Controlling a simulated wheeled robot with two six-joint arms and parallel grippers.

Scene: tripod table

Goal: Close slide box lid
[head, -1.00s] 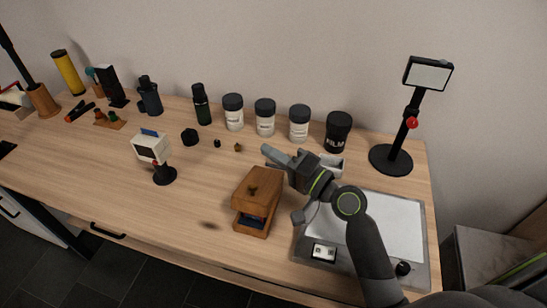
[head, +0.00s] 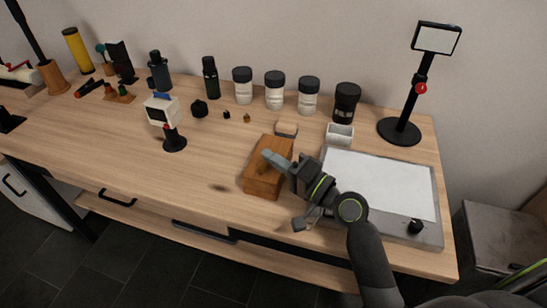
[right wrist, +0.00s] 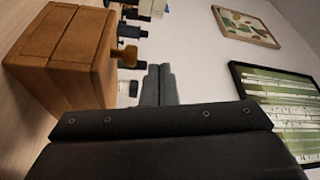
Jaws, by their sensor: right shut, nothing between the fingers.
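The wooden slide box (head: 262,187) stands near the front of the table, in the middle of the head view. Its lid looks down, with no open gap at the front; a thin seam shows on the box in the right wrist view (right wrist: 60,50). A brass-coloured knob (right wrist: 126,55) sticks out from the lid there. My right gripper (head: 270,158) is shut and empty, in front of the lid top in the head view. Whether its fingers touch the lid I cannot tell. My left gripper is out of view.
A light panel (head: 380,185) lies right of the box, with a small white tray (head: 340,135) behind it. A black lamp stand (head: 400,131) stands at the back right. Jars (head: 275,92) line the back. A slide viewer (head: 163,110) stands left; the table between is mostly clear.

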